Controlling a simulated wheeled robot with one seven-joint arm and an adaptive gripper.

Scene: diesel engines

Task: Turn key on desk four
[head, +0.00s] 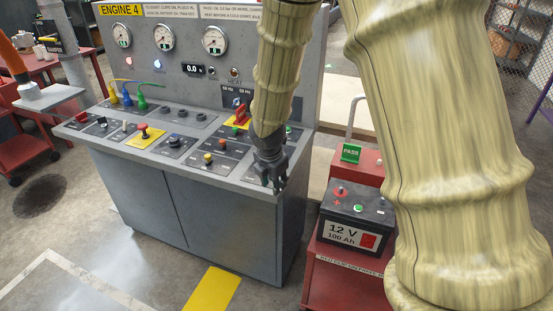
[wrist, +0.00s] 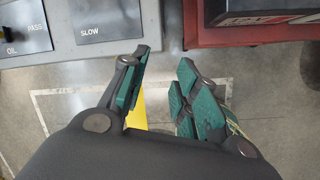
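Desk four is the grey control desk (head: 190,225) marked "ENGINE 4" on a yellow sign (head: 120,10). Its sloped top carries several knobs, levers and buttons. A small dark switch (head: 173,142) sits mid-panel, but I cannot tell whether it is the key. My gripper (head: 275,183) hangs at the desk's front right corner, pointing down, and hides part of the panel there. In the wrist view my gripper (wrist: 163,68) has its green-padded fingers apart with nothing between them. The desk edge with a "SLOW" label (wrist: 90,30) lies beyond the left finger.
Floor in front is clear.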

